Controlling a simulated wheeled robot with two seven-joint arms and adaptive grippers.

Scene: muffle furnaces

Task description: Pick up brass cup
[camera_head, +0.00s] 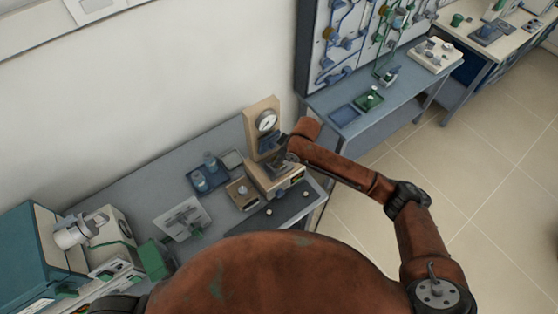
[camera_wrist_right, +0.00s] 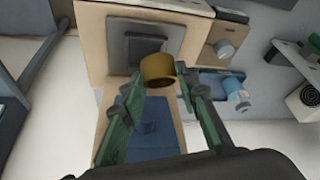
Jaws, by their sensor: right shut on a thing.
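The brass cup (camera_wrist_right: 157,68) is a small golden-brown cylinder in the right wrist view. My right gripper (camera_wrist_right: 159,82) has its two green fingers on either side of the cup and is shut on it. The cup is in front of a grey square panel (camera_wrist_right: 143,45) on a beige unit; I cannot tell whether it touches anything there. In the head view my right gripper (camera_head: 284,159) is at the beige unit with a round dial (camera_head: 266,122), and the cup cannot be made out. My left gripper is not in view.
The grey bench (camera_head: 125,190) carries blue containers on a tray (camera_head: 205,176), a small beige block with a knob (camera_head: 241,193), a tilted sign (camera_head: 183,219) and a teal box (camera_head: 38,250). A second bench (camera_head: 390,95) stands at the right, with floor between.

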